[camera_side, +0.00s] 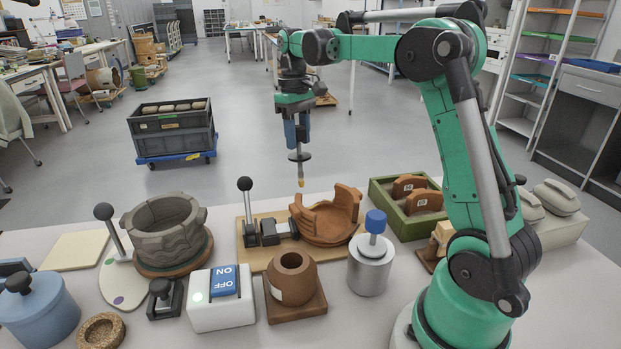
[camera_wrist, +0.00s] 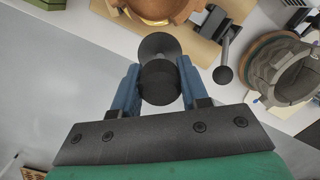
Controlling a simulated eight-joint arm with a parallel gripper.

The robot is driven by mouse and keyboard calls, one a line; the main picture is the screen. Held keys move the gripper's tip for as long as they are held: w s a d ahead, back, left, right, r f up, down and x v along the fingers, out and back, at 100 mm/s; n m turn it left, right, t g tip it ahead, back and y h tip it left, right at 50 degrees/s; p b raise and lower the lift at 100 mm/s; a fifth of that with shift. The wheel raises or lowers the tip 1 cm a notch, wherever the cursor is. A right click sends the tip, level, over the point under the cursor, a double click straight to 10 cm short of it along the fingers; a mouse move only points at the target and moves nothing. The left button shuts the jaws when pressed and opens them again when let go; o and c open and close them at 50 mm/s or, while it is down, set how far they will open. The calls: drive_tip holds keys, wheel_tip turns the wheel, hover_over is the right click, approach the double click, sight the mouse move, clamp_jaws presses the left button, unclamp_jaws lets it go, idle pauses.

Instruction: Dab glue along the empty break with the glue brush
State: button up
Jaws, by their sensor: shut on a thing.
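My gripper (camera_side: 297,143) is shut on the dark handle of the glue brush (camera_side: 300,157). The brush hangs upright with its yellowish tip down, in the air behind and left of the broken bowl in the side view. In the wrist view the brush's round disc (camera_wrist: 159,44) hides its tip. The terracotta bowl (camera_side: 326,229) sits on a wooden board with tall wall pieces and a gap between them. The tip is apart from the bowl. The bowl's edge also shows at the top of the wrist view (camera_wrist: 160,10).
A toggle clamp (camera_side: 268,233) stands left of the bowl. A green tray (camera_side: 402,232) holding sherds is right. In front are a brown pot (camera_side: 292,281), a steel canister (camera_side: 371,271) and a switch box (camera_side: 221,312). A grey vessel (camera_side: 164,234) stands left.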

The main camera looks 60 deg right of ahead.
drive_tip(key=shift+w+d+r, duration=0.1)
drive_tip(key=shift+w+r, duration=0.05)
drive_tip(key=shift+r, duration=0.7)
drive_tip(key=shift+w+d+r, duration=0.1)
drive_tip(key=shift+w+r, duration=0.05)
drive_tip(key=shift+r, duration=0.7)
drive_tip(key=shift+a, duration=0.1)
